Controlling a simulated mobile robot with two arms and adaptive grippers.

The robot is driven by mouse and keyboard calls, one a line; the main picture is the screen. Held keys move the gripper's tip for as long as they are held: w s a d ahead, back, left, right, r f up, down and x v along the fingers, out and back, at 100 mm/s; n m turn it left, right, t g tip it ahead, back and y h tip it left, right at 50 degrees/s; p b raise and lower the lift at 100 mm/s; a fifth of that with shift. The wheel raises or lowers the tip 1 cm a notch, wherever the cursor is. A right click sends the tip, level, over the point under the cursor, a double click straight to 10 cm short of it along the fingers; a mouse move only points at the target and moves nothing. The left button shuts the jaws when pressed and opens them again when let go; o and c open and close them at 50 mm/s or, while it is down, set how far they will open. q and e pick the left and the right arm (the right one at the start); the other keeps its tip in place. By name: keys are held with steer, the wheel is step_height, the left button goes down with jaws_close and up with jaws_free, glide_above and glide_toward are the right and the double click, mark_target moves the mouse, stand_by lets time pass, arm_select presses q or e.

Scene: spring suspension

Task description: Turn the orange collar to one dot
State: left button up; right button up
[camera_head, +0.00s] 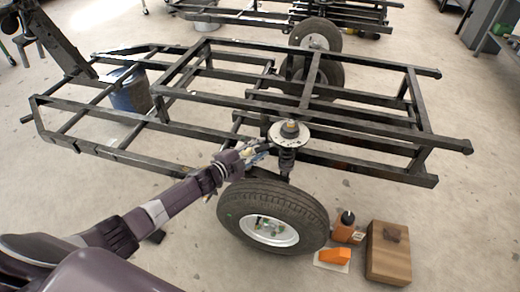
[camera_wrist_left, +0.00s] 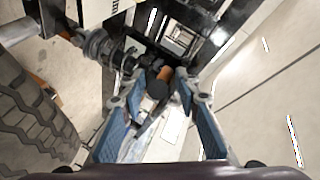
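The orange collar (camera_head: 290,125) sits around the top of the upright spring and damper unit (camera_head: 287,158), above a pale round plate (camera_head: 289,135) on the black frame. My left gripper (camera_head: 258,148) is just left of this unit, at about the height of the plate and slightly below the collar. In the left wrist view its two blue-padded fingers are spread (camera_wrist_left: 158,105), with nothing held between them. An orange band, apparently the collar (camera_wrist_left: 164,74), shows beyond the fingertips beside a dark cylinder end. No dots on it can be made out. My right gripper is not in view.
The wheel (camera_head: 273,216) stands just below my left gripper; its tyre also shows in the left wrist view (camera_wrist_left: 30,115). Black frame bars (camera_head: 350,155) surround the unit. An orange wedge (camera_head: 335,256) and a wooden block (camera_head: 388,262) lie on the floor at right.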

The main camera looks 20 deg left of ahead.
arm_select(q)
steer(key=shift+s, duration=0.15)
steer(key=v, duration=1.1)
steer(key=shift+s+r, duration=0.15)
steer(key=shift+s, duration=0.15)
steer(key=shift+a, duration=0.1)
